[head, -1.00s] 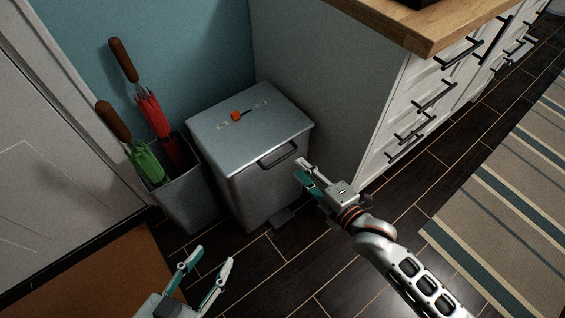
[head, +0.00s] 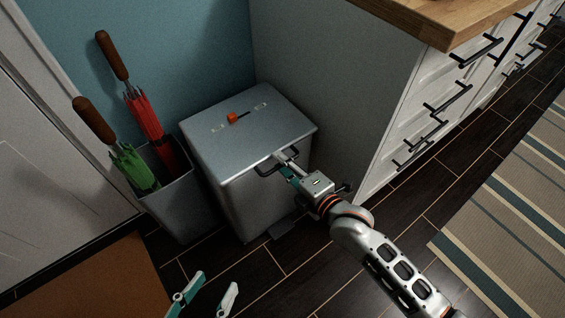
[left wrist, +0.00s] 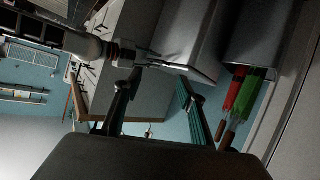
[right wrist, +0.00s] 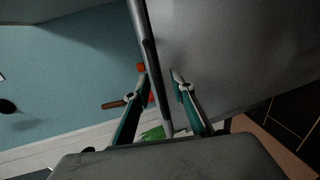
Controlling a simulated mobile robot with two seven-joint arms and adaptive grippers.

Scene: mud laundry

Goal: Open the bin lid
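The bin (head: 245,190) is a grey metal box with a flat, closed lid (head: 225,145). A dark handle (head: 262,171) juts from the lid's front edge. My right gripper (head: 285,164) is at the right part of this handle. In the right wrist view its fingers (right wrist: 161,82) are apart, with the dark bar along the lid edge (right wrist: 150,55) running between them; I cannot tell whether they touch it. My left gripper (head: 216,283) is open and empty, low in front of the bin. Its spread fingers also show in the left wrist view (left wrist: 157,84).
A grey holder (head: 185,210) with a red umbrella (head: 145,117) and a green umbrella (head: 132,167) stands left of the bin. A white cabinet (head: 335,90) is close on the right. A small orange piece (head: 232,118) is on the lid. Dark floor lies in front.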

